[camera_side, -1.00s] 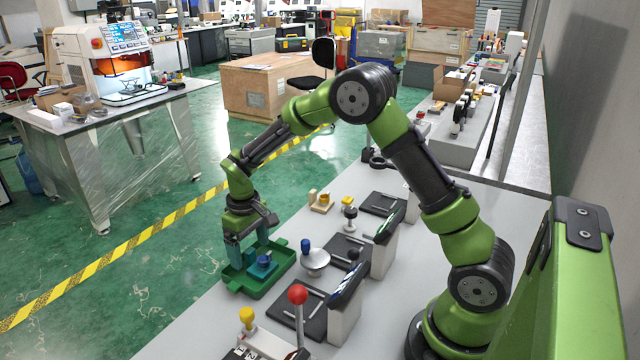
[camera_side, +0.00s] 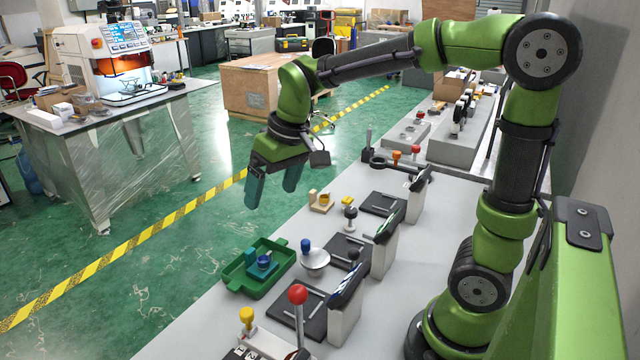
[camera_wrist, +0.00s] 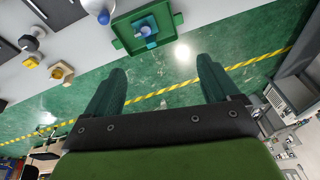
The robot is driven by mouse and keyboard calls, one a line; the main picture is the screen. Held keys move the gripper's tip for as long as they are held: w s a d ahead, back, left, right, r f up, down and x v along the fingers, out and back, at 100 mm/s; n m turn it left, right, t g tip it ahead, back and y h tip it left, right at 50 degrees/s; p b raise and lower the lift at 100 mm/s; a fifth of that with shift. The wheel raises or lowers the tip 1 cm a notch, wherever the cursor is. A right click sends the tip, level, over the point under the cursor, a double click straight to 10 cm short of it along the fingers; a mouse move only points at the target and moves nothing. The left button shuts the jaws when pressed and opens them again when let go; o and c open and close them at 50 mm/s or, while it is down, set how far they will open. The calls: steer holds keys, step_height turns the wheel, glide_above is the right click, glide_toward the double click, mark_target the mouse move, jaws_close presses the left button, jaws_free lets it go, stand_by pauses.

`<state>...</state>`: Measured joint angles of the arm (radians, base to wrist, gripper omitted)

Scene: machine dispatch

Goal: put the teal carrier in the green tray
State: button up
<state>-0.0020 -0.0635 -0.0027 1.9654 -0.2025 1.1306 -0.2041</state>
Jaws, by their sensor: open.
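The teal carrier (camera_side: 251,256) sits inside the green tray (camera_side: 236,285) at the table's left edge, with a round blue part (camera_side: 264,261) on it. In the wrist view the green tray (camera_wrist: 119,44) is at the top, with the teal carrier (camera_wrist: 151,41) inside it and the blue part (camera_wrist: 145,31) on top. My gripper (camera_side: 272,196) is raised well above and behind the tray, apart from it. Its two teal fingers are spread with nothing between them, as the wrist view also shows (camera_wrist: 160,82).
Beside the tray stands a blue-knobbed part on a round silver base (camera_side: 315,260). A red-ball lever (camera_side: 298,294) and a yellow knob (camera_side: 247,316) are nearer the front. A wooden block holding a yellow part (camera_side: 321,202) lies farther back. Dark panels line the table's right.

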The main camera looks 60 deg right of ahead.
steer(key=s+a+r+m+t+y, duration=0.1)
steer(key=s+t, duration=0.3)
steer(key=s, duration=0.9)
steer(key=shift+a+r+m, duration=0.15)
steer(key=shift+a+m, duration=0.15)
steer(key=shift+m, duration=0.3)
